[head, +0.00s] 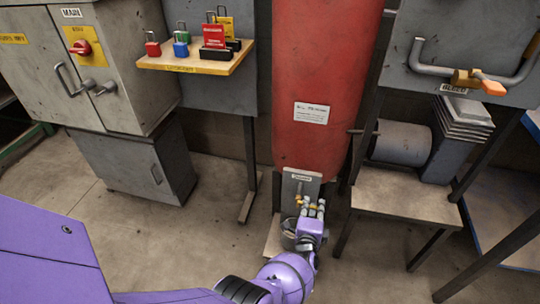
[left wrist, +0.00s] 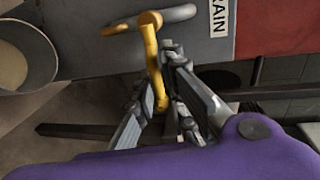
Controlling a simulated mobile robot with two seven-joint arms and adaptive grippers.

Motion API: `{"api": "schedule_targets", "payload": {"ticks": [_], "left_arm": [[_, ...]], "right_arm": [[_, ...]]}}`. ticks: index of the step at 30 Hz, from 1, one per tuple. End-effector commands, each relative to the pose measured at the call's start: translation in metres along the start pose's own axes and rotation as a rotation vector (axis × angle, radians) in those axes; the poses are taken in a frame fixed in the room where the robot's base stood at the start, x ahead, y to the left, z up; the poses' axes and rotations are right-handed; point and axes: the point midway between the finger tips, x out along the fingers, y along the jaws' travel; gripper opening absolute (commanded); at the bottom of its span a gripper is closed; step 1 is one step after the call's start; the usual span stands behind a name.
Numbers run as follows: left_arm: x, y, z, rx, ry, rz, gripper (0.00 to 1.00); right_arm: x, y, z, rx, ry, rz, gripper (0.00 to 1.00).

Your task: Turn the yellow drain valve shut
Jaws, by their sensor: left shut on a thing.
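The yellow drain valve (left wrist: 151,45) is on a grey pipe below the DRAIN label (left wrist: 219,14) in the left wrist view. Its yellow lever runs down between the fingers of my left gripper (left wrist: 160,80). The gripper is shut on the lever. In the head view a small yellow part of the valve (head: 299,202) shows at the grey drain plate (head: 300,184), under the red tank (head: 326,80). My left gripper (head: 312,209) covers most of the valve there. My right gripper is not in view.
A bucket (left wrist: 22,55) stands by the drain outlet. A lock shelf (head: 205,64) and grey MAIN cabinet (head: 120,60) are at left. At right, a pipe with an orange-handled valve (head: 494,88) is on a panel above a stand (head: 410,182). Open floor lies at left.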

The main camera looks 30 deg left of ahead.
Motion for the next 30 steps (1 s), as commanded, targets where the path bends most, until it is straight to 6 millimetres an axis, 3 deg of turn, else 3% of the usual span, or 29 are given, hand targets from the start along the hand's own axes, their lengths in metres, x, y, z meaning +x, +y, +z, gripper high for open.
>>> {"api": "schedule_targets", "payload": {"ticks": [18,19,22,30], "left_arm": [[0.0003,0.0056,0.0003,0.042,-0.007,0.01,0.0],[0.0003,0.0057,0.0003,0.042,-0.007,0.01,0.15],[0.0003,0.0054,0.0003,0.041,-0.007,0.009,0.27],[0.0019,0.0012,-0.0011,0.038,-0.006,0.002,0.27]], "right_arm": [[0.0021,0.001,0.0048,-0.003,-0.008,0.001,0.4],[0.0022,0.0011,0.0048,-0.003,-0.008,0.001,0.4],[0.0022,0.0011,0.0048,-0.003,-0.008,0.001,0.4],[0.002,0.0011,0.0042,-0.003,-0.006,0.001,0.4]]}}
